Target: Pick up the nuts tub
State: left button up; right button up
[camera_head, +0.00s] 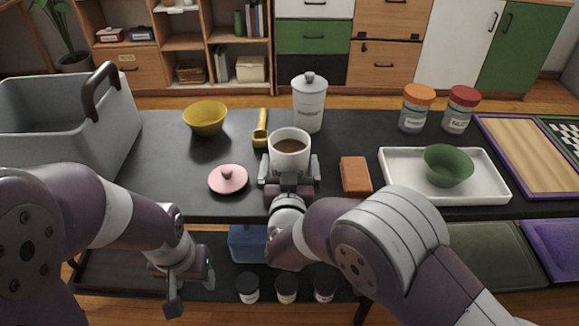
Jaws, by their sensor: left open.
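I cannot tell for sure which container is the nuts tub, as the labels are too small to read. Two labelled jars stand at the back right of the dark table, one with an orange lid (416,108) and one with a red lid (460,109). A white lidded canister (309,104) stands at the back middle. My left gripper (191,292) is open and empty, low in front of the table at the left. My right gripper (289,176) has its fingers on both sides of a white mug (290,158) of brown liquid and appears closed on it.
The tabletop also bears a grey basket (115,130), yellow bowl (205,120), yellow tool (260,132), pink lid (228,180), orange block (355,175) and white tray (490,187) with a green bowl (447,167). Small dark-lidded jars (286,289) stand below.

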aim_at(290, 138)
jog(key=c, duration=1.1)
notch_tip(290, 138, up, 5)
jog(key=shift+f+p, duration=0.15)
jog(key=shift+p, duration=0.8)
jog(key=shift+s+d+r+p, duration=0.55)
jog(key=shift+d+r, duration=0.5)
jog(key=shift+d, duration=0.8)
jog(key=shift+s+d+r+p, duration=0.5)
jog(key=shift+d+r, duration=0.6)
jog(key=shift+d, duration=0.8)
jog(key=shift+s+d+r+p, duration=0.5)
jog(key=shift+d+r, duration=0.55)
jog(key=shift+d, duration=0.8)
